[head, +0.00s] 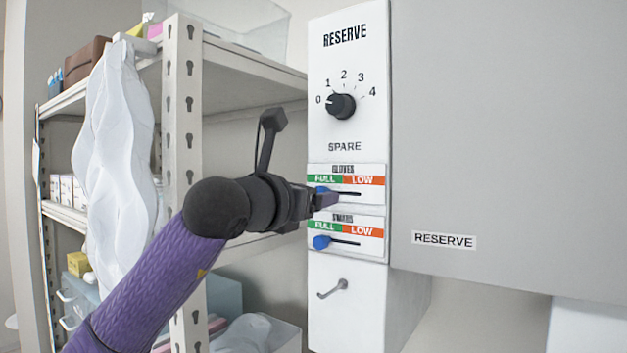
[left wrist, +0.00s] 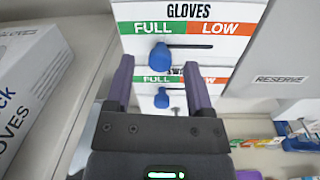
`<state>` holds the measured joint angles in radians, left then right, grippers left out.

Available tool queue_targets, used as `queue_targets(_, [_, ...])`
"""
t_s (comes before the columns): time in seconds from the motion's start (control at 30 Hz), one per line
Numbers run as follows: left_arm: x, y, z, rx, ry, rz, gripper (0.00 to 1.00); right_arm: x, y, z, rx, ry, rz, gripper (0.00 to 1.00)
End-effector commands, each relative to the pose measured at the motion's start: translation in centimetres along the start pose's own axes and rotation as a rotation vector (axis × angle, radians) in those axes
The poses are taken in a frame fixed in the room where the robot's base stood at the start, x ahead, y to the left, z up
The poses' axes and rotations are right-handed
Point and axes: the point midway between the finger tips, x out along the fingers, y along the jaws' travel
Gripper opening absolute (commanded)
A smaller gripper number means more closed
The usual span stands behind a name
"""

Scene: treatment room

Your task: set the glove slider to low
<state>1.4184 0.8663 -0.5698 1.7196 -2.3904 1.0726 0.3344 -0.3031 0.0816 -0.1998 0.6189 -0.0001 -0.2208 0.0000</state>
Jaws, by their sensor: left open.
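The gloves slider panel (head: 371,171) is on the white reserve unit, with a green FULL half at left and an orange LOW half at right. Its blue knob (left wrist: 160,57) sits at the left, FULL end of the dark slot (left wrist: 195,46). In the head view that knob (head: 321,190) is partly hidden by my left gripper (head: 328,197). My left gripper is open; in the left wrist view its two purple fingers (left wrist: 160,78) point at the panel, one on each side below the gloves knob. I cannot tell whether they touch it. My right gripper is not in view.
Below is the swabs slider (head: 345,241), its blue knob (head: 321,242) also at the FULL end. A rotary dial (head: 341,106) is above and a metal hook (head: 333,289) below. A metal shelf (head: 183,130) stands left; a grey panel (head: 500,130) is right.

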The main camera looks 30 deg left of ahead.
Motion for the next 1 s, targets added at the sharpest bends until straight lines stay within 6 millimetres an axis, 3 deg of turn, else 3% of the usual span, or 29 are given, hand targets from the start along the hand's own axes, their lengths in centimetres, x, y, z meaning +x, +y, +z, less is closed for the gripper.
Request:
queue_targets(0.3, [0.58,-0.04,-0.17,0.000,0.001,-0.001,0.66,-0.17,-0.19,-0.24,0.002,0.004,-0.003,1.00])
queue_targets(0.6, [0.55,-0.04,-0.14,0.000,0.000,-0.001,0.02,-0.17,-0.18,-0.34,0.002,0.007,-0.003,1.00])
queue_targets(0.63, [0.54,-0.04,-0.13,0.000,0.000,-0.001,0.00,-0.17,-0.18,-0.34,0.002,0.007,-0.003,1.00])
queue_targets(1.0, [0.53,-0.03,-0.10,0.000,0.000,-0.001,0.00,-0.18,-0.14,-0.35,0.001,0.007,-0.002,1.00])
